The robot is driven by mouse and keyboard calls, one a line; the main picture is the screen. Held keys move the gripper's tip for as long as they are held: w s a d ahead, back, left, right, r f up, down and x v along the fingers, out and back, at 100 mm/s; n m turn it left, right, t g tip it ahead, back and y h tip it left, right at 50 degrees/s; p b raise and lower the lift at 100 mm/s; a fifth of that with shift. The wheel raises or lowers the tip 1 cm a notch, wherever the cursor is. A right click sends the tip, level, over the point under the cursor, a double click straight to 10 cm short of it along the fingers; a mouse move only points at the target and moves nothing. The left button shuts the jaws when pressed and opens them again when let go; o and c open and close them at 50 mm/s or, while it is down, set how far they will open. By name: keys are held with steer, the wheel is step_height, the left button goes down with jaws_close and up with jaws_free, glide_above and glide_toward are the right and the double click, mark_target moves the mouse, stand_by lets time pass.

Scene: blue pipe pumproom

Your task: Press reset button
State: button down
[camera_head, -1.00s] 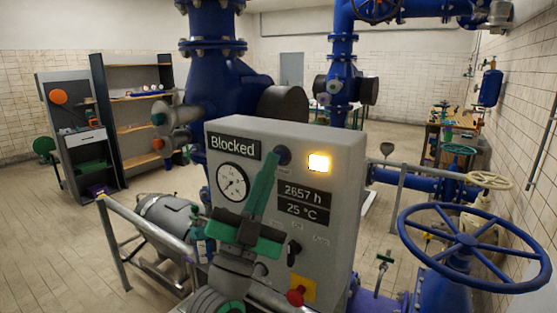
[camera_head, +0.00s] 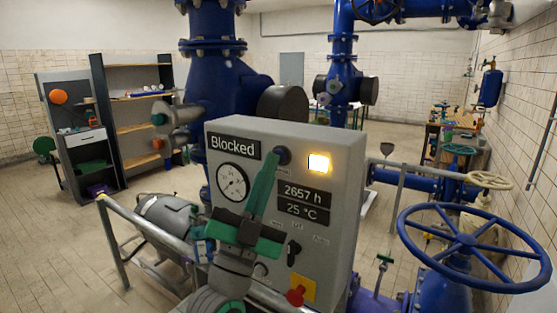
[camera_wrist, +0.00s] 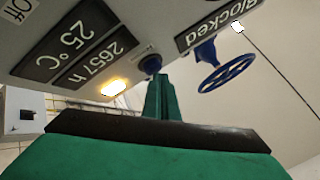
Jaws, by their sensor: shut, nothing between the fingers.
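The grey control panel (camera_head: 335,160) stands in front of me. It carries a "Blocked" sign (camera_head: 233,146), a round gauge (camera_head: 232,181) and a lit yellow lamp (camera_head: 319,162). A round dark blue button (camera_head: 283,155) sits left of the lamp; it shows in the wrist view too (camera_wrist: 150,63). I cannot read a reset label on it. My gripper (camera_head: 270,170) is shut and empty, its green fingers pointing up at this button. In the wrist view the fingertips (camera_wrist: 161,78) are very close to the button; I cannot tell whether they touch.
A red knob (camera_head: 296,295) on a yellow plate and a black switch (camera_head: 293,250) are low on the panel. A large blue handwheel (camera_head: 470,240) stands at the right. A metal railing (camera_head: 150,225) is at the left. Shelves (camera_head: 135,115) stand farther back.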

steer(key=shift+w+d, duration=0.1)
steer(key=shift+w, duration=0.05)
steer(key=shift+w+d, duration=0.2)
steer(key=shift+w, duration=0.1)
steer(key=shift+s+a, duration=0.1)
stand_by(0.5)
steer(key=shift+s+a, duration=0.2)
steer(key=shift+s, duration=0.05)
steer(key=s+a, duration=0.3)
steer(key=s, duration=0.2)
steer(key=shift+a, duration=0.3)
stand_by(0.4)
steer(key=shift+w+f, duration=0.1)
steer(key=shift+f, duration=0.05)
stand_by(0.4)
